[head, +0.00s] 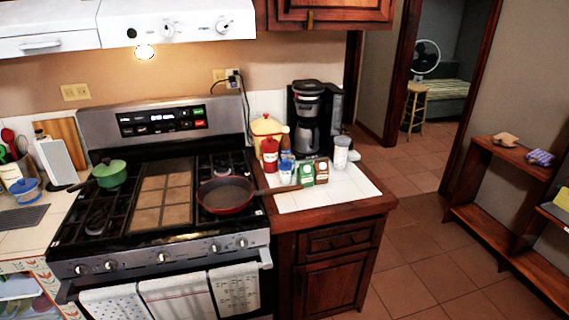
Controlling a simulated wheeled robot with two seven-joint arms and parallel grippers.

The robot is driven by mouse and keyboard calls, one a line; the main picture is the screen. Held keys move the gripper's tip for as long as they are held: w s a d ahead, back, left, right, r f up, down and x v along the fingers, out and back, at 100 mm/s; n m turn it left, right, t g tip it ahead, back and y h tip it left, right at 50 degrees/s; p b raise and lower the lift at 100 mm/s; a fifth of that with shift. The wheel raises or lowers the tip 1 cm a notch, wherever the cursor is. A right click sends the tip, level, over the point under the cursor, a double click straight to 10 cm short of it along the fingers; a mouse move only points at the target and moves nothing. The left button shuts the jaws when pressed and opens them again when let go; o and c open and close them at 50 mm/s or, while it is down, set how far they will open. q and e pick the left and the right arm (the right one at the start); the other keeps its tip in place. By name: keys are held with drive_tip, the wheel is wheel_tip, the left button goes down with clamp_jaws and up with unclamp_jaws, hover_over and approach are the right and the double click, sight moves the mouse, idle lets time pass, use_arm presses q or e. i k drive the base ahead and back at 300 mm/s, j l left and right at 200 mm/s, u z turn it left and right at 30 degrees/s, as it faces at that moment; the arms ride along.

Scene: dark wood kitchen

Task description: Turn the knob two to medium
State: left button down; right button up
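The stove (160,240) stands at the left with a row of several silver knobs along its front panel. From the left, the first knob (81,269) and the second knob (110,265) are close together. A middle knob (162,257) and two right knobs, one (214,248) and another (241,243), follow. The knobs are small, and I cannot read their markings or settings. No label shows which one is knob two. Neither of my grippers is in view.
A green pot (110,174) and a red-rimmed pan (226,196) sit on the stove. Towels (178,296) hang below the knobs. A wooden counter cabinet (327,262) adjoins the stove's right side. The tiled floor (412,262) is clear between the cabinet and the shelf (500,240).

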sight(110, 265)
drive_tip(key=u, duration=1.35)
